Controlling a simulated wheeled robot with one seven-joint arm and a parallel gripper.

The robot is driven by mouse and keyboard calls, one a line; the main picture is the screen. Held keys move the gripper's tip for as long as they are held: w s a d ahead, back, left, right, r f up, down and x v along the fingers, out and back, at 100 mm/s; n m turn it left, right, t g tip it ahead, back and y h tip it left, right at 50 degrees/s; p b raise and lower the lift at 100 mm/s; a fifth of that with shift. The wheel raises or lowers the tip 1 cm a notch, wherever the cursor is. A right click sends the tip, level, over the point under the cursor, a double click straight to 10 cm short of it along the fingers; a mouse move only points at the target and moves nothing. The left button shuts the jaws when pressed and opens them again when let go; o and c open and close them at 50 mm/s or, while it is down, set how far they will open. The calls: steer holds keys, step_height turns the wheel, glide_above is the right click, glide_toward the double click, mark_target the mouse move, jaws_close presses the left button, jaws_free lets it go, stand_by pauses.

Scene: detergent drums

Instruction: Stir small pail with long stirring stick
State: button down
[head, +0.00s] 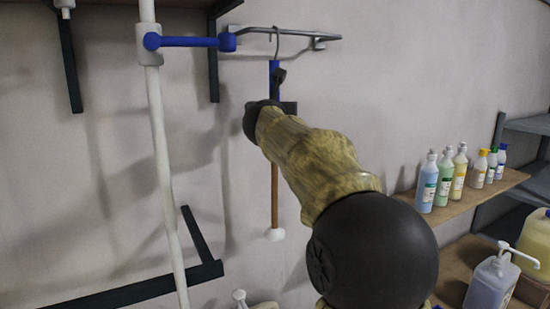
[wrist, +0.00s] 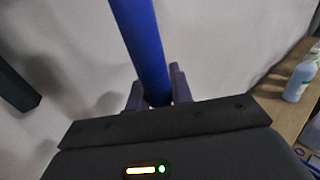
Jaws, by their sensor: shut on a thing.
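The long stirring stick (head: 275,195) hangs upright by a metal hook from a wall rail (head: 290,33). It has a blue upper handle, a brown shaft and a white foot at the bottom. My gripper (head: 279,90) is at the blue handle, partly hidden behind my arm. In the wrist view the blue handle (wrist: 143,45) runs down between the two fingers of my gripper (wrist: 155,92), which are shut on it. I cannot make out the small pail in either view.
A wooden shelf (head: 440,214) with several bottles is at the right, above a lower surface with a pump bottle (head: 491,283). A white vertical pole (head: 158,140) with a blue arm (head: 190,42) stands left of the stick. A dark bracket (head: 130,290) is at the lower left.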

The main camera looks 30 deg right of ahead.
steer(key=shift+r, duration=0.15)
steer(key=shift+r+p, duration=2.4)
steer(key=shift+r, duration=0.15)
steer(key=shift+s+d, duration=0.1)
steer(key=shift+s, duration=0.15)
steer(key=s, duration=1.1)
steer(key=shift+s+f+b, duration=0.2)
steer(key=shift+s+b, duration=0.05)
steer(key=shift+b, duration=0.2)
steer(key=shift+w+d, duration=0.15)
steer(key=shift+w, duration=0.05)
